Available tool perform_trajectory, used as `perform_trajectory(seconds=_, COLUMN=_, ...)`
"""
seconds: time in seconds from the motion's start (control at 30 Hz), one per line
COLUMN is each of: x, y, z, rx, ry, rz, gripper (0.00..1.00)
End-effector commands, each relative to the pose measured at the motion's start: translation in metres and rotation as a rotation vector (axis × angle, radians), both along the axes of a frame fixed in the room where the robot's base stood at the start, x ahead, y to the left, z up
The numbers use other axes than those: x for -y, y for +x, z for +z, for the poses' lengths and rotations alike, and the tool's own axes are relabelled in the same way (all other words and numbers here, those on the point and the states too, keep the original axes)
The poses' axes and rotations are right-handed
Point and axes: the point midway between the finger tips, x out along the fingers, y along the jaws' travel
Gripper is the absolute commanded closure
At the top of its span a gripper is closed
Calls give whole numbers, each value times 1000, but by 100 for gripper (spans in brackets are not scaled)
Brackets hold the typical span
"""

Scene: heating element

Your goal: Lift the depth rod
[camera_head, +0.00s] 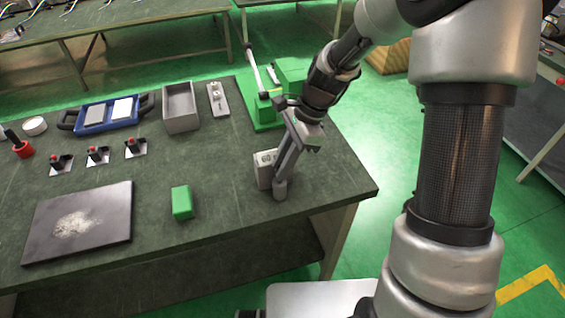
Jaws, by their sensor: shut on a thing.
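My gripper (289,152) reaches down from the upper right to the right part of the dark green bench. It is shut on a slim grey piece, which I take to be the depth rod (280,187). Its lower end shows as a short grey cylinder at or just above the bench top; I cannot tell if it touches. The fingers hide most of its upper part.
A pale grey block (264,169) stands close left of my gripper. A green block (181,202) and a dark plate (80,222) lie further left. A green lever press (264,108), a grey tray (180,107) and a blue-framed tray (108,113) stand behind.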

Motion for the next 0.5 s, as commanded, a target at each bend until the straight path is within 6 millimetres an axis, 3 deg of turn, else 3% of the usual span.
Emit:
perform_trajectory(seconds=0.17, x=0, y=0, z=15, rx=2, ry=-1, rz=1, gripper=100)
perform_trajectory(seconds=0.4, x=0, y=0, z=63, rx=1, ry=0, rz=0, gripper=100)
perform_trajectory(seconds=0.5, x=0, y=0, z=73, rx=1, ry=0, rz=1, gripper=100)
